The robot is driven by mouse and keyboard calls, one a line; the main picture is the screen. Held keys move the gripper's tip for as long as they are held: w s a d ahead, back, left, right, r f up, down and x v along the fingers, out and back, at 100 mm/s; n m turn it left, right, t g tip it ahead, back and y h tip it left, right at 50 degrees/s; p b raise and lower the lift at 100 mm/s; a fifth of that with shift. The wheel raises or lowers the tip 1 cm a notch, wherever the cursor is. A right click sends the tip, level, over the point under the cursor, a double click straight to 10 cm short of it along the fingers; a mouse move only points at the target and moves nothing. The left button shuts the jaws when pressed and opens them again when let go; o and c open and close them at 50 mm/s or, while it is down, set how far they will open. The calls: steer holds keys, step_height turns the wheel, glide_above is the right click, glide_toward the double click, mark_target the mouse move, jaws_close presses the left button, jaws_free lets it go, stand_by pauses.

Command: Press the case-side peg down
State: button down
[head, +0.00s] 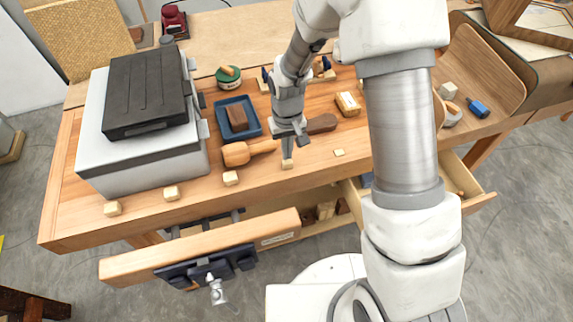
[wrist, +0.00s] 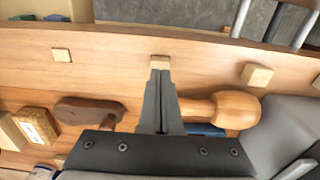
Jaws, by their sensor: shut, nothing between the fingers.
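Several pale square wooden pegs stand in a row along the bench's front edge. My gripper (head: 287,155) is shut and points down over one peg (head: 287,165). In the wrist view my fingertips (wrist: 160,73) overlap the near side of that peg (wrist: 160,61); I cannot tell whether they touch it. One peg toward the grey case (head: 140,165) is a raised peg (head: 230,178), also in the wrist view (wrist: 257,75). On the other side a peg (head: 339,153) looks low, nearly flush, in the wrist view (wrist: 61,54). Two more pegs (head: 171,193) (head: 112,208) stand before the case.
A wooden mallet (head: 240,153) lies beside my gripper on the case side. A blue tray (head: 235,105) with a brown block sits behind. A brown-handled tool (head: 321,124) lies on the other side. A front vise jaw (head: 200,250) projects below the bench edge.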

steer(key=shift+f+b, duration=1.75)
steer(key=shift+f, duration=0.4)
steer(key=shift+r, duration=0.1)
steer(key=shift+r+p, duration=2.65)
steer(key=shift+r, duration=1.3)
steer(key=shift+d+r, duration=0.1)
steer(key=shift+r, duration=0.25)
step_height(320, 180, up, 10)
steer(key=t, duration=0.1)
glide_above(287, 162)
steer(key=s+d, duration=0.1)
steer(key=d, duration=0.3)
steer(key=s+d+r+m+t, duration=0.1)
steer(key=s+d+r, duration=0.3)
steer(key=s+r, duration=0.4)
steer(key=s+d+r+m+t, duration=0.2)
steer(key=s+d+r+t, duration=0.1)
steer(key=s+r, duration=0.5)
steer(key=shift+s+d+r+t, duration=0.3)
steer(key=shift+s+d, duration=0.45)
